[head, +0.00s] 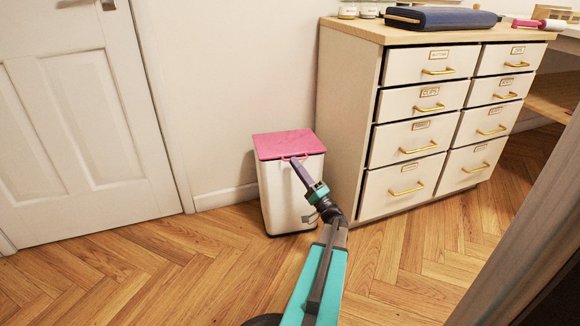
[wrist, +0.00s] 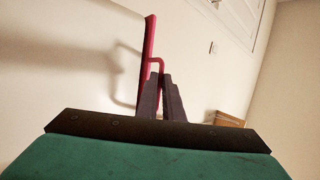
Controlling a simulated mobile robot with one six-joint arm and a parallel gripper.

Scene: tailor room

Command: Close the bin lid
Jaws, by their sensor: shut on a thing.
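The white bin (head: 290,195) stands on the floor against the wall, left of the drawer cabinet. Its pink lid (head: 285,144) lies across the bin's top and looks level; I cannot tell whether a thin gap is left under it. My gripper (head: 293,161) reaches up to the lid's front edge and is shut on the pink lid handle (head: 302,156). In the wrist view the lid (wrist: 149,45) shows edge-on as a narrow strip, with its handle (wrist: 157,61) between the dark fingers (wrist: 162,77). The fingers hide part of the handle.
The white cabinet (head: 410,158) with several drawers stands close to the bin's right side. A white door (head: 80,130) is at the left. The wooden floor (head: 170,262) in front is clear.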

